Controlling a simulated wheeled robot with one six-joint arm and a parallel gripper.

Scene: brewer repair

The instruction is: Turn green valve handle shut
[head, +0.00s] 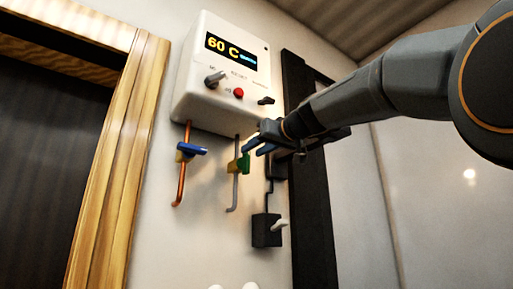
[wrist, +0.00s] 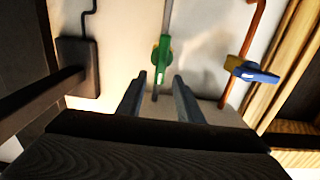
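The green valve handle (head: 244,163) is on the grey pipe below the white brewer box, with a yellow valve body behind it. It also shows in the wrist view (wrist: 162,52), where it looks roughly in line with the pipe. My gripper (head: 254,147) is just beside the handle in the head view.
A blue valve handle (head: 192,148) sits across the copper pipe (head: 181,185) to the left. The white box (head: 222,75) reads 60 C. A black switch box (head: 266,230) with a light lever is at lower right, near a dark vertical post (head: 312,215). A wooden frame (head: 125,150) stands left.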

